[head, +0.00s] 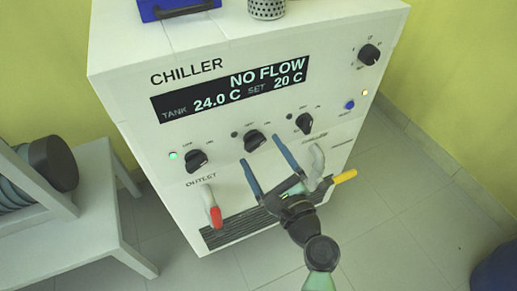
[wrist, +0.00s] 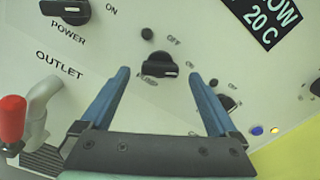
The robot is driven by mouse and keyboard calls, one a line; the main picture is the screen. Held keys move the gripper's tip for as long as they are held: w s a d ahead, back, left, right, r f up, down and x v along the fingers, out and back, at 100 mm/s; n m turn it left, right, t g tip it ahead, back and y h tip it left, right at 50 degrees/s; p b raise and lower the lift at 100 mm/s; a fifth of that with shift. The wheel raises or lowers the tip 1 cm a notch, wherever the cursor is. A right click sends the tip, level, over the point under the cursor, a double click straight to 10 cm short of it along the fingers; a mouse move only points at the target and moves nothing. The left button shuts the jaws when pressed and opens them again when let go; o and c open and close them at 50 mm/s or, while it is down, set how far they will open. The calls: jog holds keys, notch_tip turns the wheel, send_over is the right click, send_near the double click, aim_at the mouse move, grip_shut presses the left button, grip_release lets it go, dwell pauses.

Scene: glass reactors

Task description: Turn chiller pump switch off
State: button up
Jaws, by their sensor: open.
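The chiller (head: 130,85) is a white cabinet whose display (head: 235,88) reads NO FLOW, TANK 24.0 C, SET 20 C. The pump switch (head: 254,141) is the black rotary knob in the middle of the lower row. In the wrist view the pump switch (wrist: 158,65) lies just beyond the fingertips, centred between them; its white mark points right, toward ON, with OFF above. A label below it is partly hidden. My gripper (head: 260,149) is open and empty, its blue fingers aimed at the panel; it also shows in the wrist view (wrist: 157,75). Contact is not clear.
The power knob (head: 196,161) is to the left, beside a green light (head: 173,156); another knob (head: 304,123) is to the right. Below are the outlet pipe with a red handle (head: 215,216) and a yellow-handled pipe (head: 345,177). A white table (head: 100,195) stands left.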

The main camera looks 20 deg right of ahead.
aim_at(254, 141)
jog(key=shift+w, duration=1.4)
jog(key=c, duration=1.4)
jog(key=shift+n+b, duration=0.4)
jog(key=n+b, duration=0.3)
jog(key=n, duration=0.2)
jog(key=shift+f+n, duration=0.15)
jog(key=shift+n, duration=0.25)
jog(key=n+b, duration=0.2)
jog(key=n, duration=0.3)
jog(key=shift+b, duration=0.3)
jog(key=shift+n, duration=0.3)
jog(key=o, duration=1.4)
